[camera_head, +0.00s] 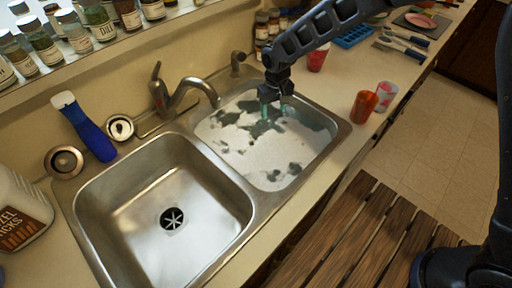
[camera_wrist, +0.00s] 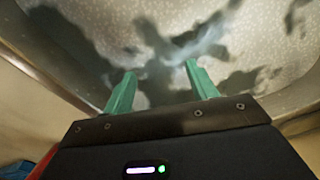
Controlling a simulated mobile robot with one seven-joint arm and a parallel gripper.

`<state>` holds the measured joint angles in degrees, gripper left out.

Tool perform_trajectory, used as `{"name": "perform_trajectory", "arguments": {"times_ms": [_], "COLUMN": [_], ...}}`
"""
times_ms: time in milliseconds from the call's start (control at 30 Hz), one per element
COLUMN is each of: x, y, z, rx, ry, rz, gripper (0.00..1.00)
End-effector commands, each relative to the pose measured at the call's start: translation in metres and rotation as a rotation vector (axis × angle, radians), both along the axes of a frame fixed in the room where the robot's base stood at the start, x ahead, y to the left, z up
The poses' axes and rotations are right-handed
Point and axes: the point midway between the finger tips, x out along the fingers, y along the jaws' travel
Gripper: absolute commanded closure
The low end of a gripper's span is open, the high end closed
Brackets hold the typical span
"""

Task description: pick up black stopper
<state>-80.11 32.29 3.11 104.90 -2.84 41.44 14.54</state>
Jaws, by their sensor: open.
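My gripper (camera_head: 265,112) hangs over the right sink basin (camera_head: 302,165), pointing down. In the wrist view its two teal fingers (camera_wrist: 160,72) are spread apart with nothing between them. The right basin holds a pale, speckled surface with dark grey patches; I cannot make out a separate black stopper among them. The left basin (camera_head: 130,185) is empty except for a round black drain piece with a star pattern (camera_head: 172,218) in its floor. I cannot tell whether it is a stopper. Two round metal strainer-like pieces (camera_head: 120,128) (camera_head: 66,162) lie on the counter's left side.
A faucet (camera_head: 180,95) stands behind the basins, left of my arm. A red cup (camera_head: 318,57), an orange cup (camera_head: 364,106) and a patterned cup (camera_head: 385,95) stand right of the sink. Spice jars line the back shelf.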

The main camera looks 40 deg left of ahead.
Motion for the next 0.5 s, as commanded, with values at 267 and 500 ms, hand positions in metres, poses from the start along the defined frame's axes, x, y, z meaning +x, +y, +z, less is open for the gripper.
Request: {"name": "perform_trajectory", "arguments": {"times_ms": [267, 500], "x": [-0.066, -0.069], "y": [0.023, 0.024], "z": [-0.045, -0.064], "rx": [-0.024, -0.026], "ry": [0.006, 0.006], "rz": [0.08, 0.083], "gripper": [0.42, 0.42]}}
